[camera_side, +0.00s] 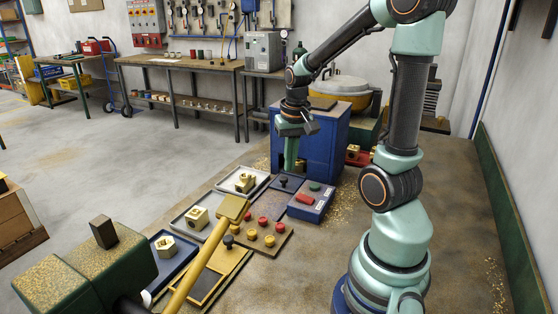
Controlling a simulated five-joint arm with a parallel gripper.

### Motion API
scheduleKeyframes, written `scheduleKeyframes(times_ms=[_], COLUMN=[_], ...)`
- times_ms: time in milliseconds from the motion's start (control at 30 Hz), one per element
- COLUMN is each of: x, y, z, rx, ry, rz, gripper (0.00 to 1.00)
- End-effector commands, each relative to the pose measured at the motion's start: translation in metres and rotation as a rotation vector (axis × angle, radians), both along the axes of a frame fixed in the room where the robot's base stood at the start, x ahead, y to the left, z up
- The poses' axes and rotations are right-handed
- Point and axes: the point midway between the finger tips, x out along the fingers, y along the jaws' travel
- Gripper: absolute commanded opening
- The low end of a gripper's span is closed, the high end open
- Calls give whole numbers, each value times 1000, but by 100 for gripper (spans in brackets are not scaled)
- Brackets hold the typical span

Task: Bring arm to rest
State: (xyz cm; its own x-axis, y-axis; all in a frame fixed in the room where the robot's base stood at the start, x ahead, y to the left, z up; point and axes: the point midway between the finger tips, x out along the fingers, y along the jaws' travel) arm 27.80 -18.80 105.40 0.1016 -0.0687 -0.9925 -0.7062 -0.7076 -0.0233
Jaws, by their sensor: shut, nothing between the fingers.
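My gripper (290,168) points straight down in front of the blue machine cabinet (325,150). Its fingers are together with nothing held. The fingertips are above a small dark plate with a black knob (284,182), and I cannot tell whether they touch anything. My arm stands at the right and reaches over to the left, bent at the elbow. A brass part (244,182) lies in a pale tray (222,186) left of the gripper. Another brass part (197,218) sits in a nearer tray, and a pale hex-shaped part (165,246) sits in a blue tray (180,262).
A board with red and yellow knobs (269,240) is nearer. A yellow bar (210,255) and green machine (95,275) fill the lower left. Walls stand behind and right.

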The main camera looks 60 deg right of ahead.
Motion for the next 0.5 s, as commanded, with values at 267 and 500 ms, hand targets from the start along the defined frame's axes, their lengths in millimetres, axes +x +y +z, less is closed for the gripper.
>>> scheduleKeyframes(times_ms=[267, 500], x=[22, 12], y=[110, 173], z=[58, 82], rx=[-110, -157], ry=[-185, -309], rz=[440, 704], gripper=[0, 0])
